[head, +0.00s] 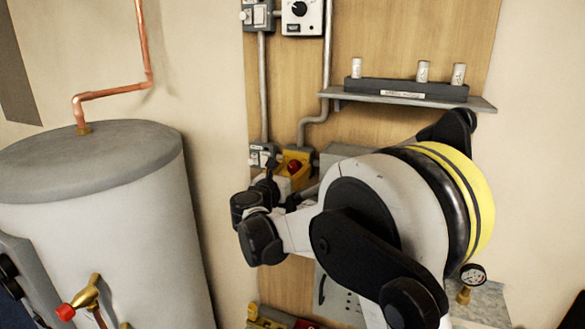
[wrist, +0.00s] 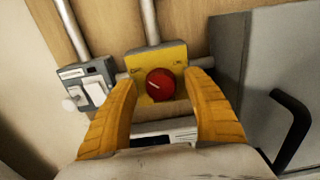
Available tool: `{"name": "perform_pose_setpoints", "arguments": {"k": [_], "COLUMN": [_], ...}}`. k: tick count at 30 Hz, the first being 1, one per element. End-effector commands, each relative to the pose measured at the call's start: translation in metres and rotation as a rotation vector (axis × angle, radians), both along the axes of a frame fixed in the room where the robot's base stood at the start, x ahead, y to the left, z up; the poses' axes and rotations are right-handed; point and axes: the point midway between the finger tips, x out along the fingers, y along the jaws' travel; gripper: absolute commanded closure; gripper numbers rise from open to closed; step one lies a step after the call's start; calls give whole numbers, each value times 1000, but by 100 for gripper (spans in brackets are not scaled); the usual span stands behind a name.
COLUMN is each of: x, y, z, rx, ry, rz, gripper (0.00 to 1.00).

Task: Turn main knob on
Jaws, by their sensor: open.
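The main knob (wrist: 160,85) is a round red knob on a yellow plate (wrist: 173,58), in the middle of the wrist view. In the head view the red knob (head: 294,166) shows on its yellow box (head: 299,157), partly hidden behind my arm. My gripper (wrist: 163,88) is open, with one orange finger to the left of the knob and one to the right. Gaps show between the fingers and the knob, and how far the fingertips are from it in depth is unclear. A pale mark shows on the knob's face.
A grey switch box (wrist: 88,84) with white switches is left of the knob. A grey cabinet (wrist: 250,60) with a black handle (wrist: 292,130) stands close on the right. A shelf (head: 410,100) is above, and a large tank (head: 100,220) stands left.

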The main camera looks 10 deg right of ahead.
Motion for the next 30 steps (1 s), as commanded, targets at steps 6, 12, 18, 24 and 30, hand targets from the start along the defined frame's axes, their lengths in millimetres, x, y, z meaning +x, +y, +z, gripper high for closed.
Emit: {"name": "perform_pose_setpoints", "arguments": {"k": [6,12,18,24,30], "x": [0,0,0,0,0], "y": [0,0,0,0,-1], "z": [0,0,0,0,-1], "rx": [0,0,1,28,111], "ry": [0,0,-1,-21,-82], "rz": [0,0,0,0,0], "gripper": [55,96,96,96,96]}}
